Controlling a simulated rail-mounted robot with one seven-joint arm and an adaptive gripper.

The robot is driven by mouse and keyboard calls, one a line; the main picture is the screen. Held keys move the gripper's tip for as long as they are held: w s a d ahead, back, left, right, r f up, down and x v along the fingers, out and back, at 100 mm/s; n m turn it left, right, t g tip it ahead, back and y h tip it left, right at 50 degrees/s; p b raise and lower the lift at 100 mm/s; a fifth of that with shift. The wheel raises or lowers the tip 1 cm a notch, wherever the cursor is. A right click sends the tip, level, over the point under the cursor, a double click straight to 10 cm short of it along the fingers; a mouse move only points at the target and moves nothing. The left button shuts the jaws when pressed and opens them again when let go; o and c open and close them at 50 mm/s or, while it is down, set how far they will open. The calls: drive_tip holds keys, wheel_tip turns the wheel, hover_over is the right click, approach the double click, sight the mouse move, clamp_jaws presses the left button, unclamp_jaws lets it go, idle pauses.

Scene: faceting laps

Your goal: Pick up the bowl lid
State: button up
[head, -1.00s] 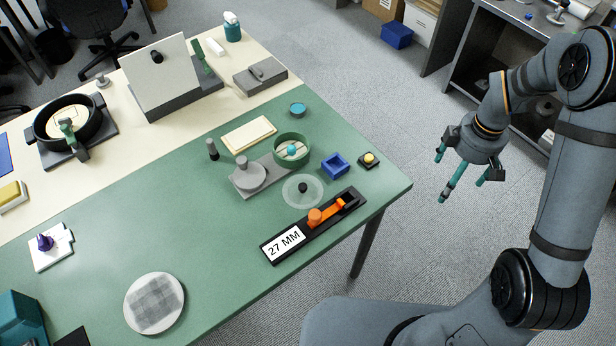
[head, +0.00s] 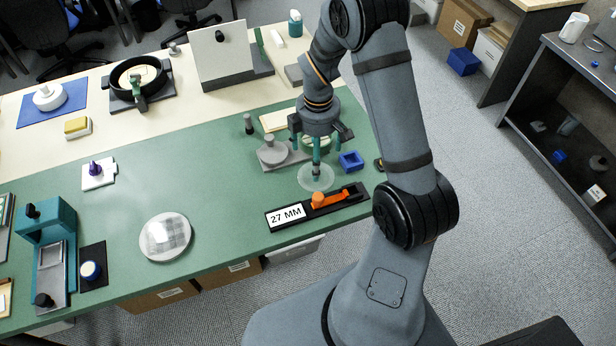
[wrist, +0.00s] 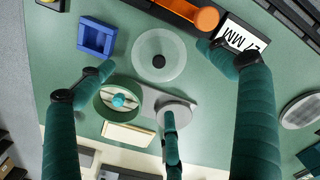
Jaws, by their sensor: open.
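The bowl lid is a clear round disc with a black knob. It lies flat on the green table (head: 215,220), in front of the green bowl, and shows in the head view (head: 305,184) and the wrist view (wrist: 159,38). My three-fingered gripper (head: 316,158) is open and empty above the lid and bowl area, pointing down. In the wrist view its fingers (wrist: 160,82) are spread, with the lid's knob between the upper two. The green bowl (wrist: 103,108) has a teal knob inside; in the head view my fingers partly hide it.
A blue square tray (head: 351,161) is right of the lid. A black rail with an orange lever (head: 330,198) and a 27 MM label lies close in front. A grey stand with a round plate (head: 272,152) is to the left.

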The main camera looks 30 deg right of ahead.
drive_tip(key=shift+w+a+f, duration=0.1)
drive_tip(key=shift+a+f, duration=0.1)
drive_tip(key=shift+f, duration=0.4)
drive_tip(key=shift+a+f, duration=0.15)
drive_tip(key=shift+f, duration=0.4)
drive_tip(key=f+p, duration=0.1)
drive_tip(key=f, duration=0.1)
drive_tip(key=f+p, duration=0.1)
drive_tip(key=f, duration=0.1)
drive_tip(key=shift+d+f, duration=0.1)
drive_tip(key=shift+d, duration=0.3)
drive_tip(key=shift+f, duration=0.65)
drive_tip(key=shift+c, duration=1.3)
drive_tip(key=c, duration=1)
